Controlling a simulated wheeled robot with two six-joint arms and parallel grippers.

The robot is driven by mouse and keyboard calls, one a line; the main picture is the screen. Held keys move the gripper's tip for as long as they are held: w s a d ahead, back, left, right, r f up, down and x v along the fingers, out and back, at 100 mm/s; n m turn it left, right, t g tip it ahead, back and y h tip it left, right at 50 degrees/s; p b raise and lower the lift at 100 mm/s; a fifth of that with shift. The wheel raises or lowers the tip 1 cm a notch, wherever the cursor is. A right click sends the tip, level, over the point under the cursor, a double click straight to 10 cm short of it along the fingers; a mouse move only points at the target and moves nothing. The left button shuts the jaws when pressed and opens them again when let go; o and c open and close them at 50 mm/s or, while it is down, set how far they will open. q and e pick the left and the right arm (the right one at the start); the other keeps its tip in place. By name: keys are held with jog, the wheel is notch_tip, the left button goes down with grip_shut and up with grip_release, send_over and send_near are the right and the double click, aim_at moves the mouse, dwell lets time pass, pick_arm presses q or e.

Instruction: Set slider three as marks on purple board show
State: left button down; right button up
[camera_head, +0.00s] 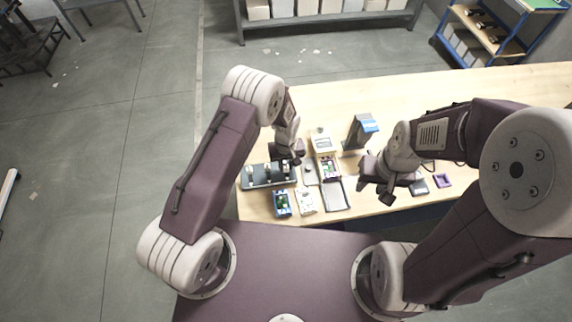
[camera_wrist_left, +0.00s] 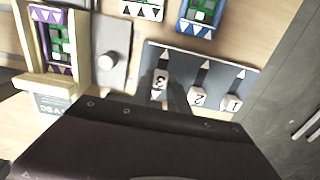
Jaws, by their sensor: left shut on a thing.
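The dark slider panel (camera_head: 256,183) lies on the table at the left. In the left wrist view the panel (camera_wrist_left: 222,72) shows three white slider knobs in slots with pointed ends. The knob marked 3 (camera_wrist_left: 160,80) sits slightly farther up its slot than knob 2 (camera_wrist_left: 198,97) and knob 1 (camera_wrist_left: 232,102). My left gripper (camera_head: 293,157) is shut on slider three, with a grey finger (camera_wrist_left: 178,97) beside the knob. My right gripper (camera_head: 377,192) appears open and empty.
A blue-marked board (camera_wrist_left: 201,14) and a white board with black triangles (camera_wrist_left: 143,8) lie near the panel. A grey plate with a round knob (camera_wrist_left: 108,60) lies between panel and purple board. A dark stand (camera_head: 358,130) and a small purple frame (camera_head: 442,180) are farther right.

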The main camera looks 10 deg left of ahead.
pick_arm(q)
jog(key=shift+s+d, duration=0.2)
jog(key=shift+s, duration=0.45)
jog(key=shift+s+d, duration=0.1)
jog(key=shift+s, duration=0.3)
pick_arm(e)
jog(key=shift+s+f, duration=0.15)
jog(key=shift+s, duration=0.3)
pick_arm(q)
jog(key=c, duration=1.4)
grip_release()
jog(key=shift+o, duration=0.6)
jog(key=shift+r, duration=0.1)
pick_arm(e)
jog(key=shift+s+d, duration=0.15)
jog(key=shift+d, duration=0.05)
